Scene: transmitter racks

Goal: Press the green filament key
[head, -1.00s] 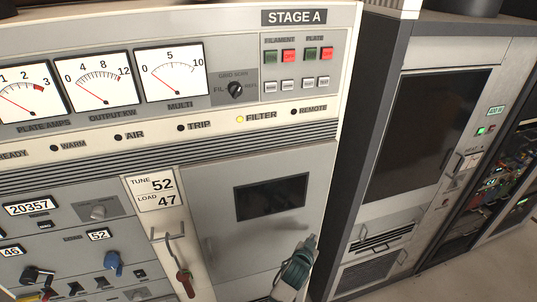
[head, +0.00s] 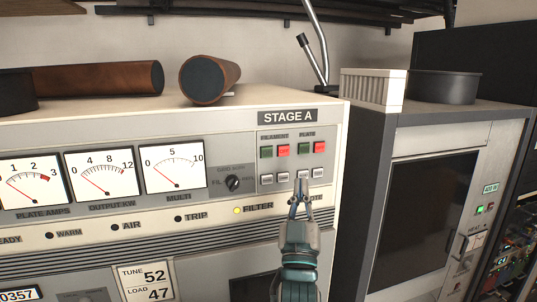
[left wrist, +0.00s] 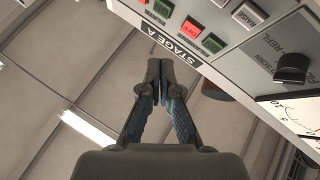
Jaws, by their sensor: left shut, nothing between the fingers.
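The green filament key (head: 266,152) is the leftmost key in the upper row under the STAGE A label (head: 287,116). The red filament key (head: 284,151) is beside it. The green filament key also shows in the left wrist view (left wrist: 212,42), where the panel appears upside down. My left gripper (head: 301,184) is shut and empty, pointing up. In the head view its tips overlap the lower row of small grey buttons (head: 267,179), below and right of the green filament key. I cannot tell whether the tips touch the panel. My right gripper is not in view.
The green plate key (head: 304,149) and red plate key (head: 320,147) are right of the filament pair. A selector knob (head: 232,183) sticks out on the left. Brown cylinders (head: 210,79) lie on the cabinet. A second rack (head: 430,205) stands on the right.

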